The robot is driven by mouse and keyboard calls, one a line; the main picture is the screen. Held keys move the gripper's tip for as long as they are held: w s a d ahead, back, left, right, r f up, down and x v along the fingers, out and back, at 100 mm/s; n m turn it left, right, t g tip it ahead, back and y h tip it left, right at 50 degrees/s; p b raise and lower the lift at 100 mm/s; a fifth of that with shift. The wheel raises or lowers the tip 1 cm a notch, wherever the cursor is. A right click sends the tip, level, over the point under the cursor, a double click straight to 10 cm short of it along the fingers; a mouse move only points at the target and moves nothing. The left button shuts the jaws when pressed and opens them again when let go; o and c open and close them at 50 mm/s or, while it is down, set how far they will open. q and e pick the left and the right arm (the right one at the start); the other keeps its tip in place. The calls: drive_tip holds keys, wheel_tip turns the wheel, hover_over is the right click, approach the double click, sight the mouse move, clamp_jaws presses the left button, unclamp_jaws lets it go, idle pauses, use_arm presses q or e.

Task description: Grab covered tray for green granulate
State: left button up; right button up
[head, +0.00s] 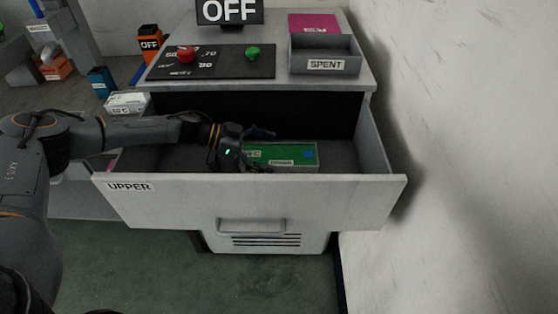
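A green-topped tray (295,153) with small white labels and a blue patch lies inside the open drawer marked UPPER (250,195). My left gripper (262,150) reaches into the drawer from the left and is at the left end of the tray, overlapping it in the picture. Its fingers are small and dark, so I cannot tell whether they touch the tray or how far they are apart. The left end of the tray is partly hidden by the gripper. My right gripper is not in view.
The cabinet top above the drawer holds a control panel (215,62) with red and green buttons, a grey SPENT bin (325,66) and an OFF sign (229,12). A white wall (470,150) stands close on the right. A white box (127,103) is left of the drawer.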

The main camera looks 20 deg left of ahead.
use_arm(q)
drive_tip(key=c, duration=1.4)
drive_tip(key=shift+c, duration=0.2)
drive_tip(key=shift+r, duration=0.15)
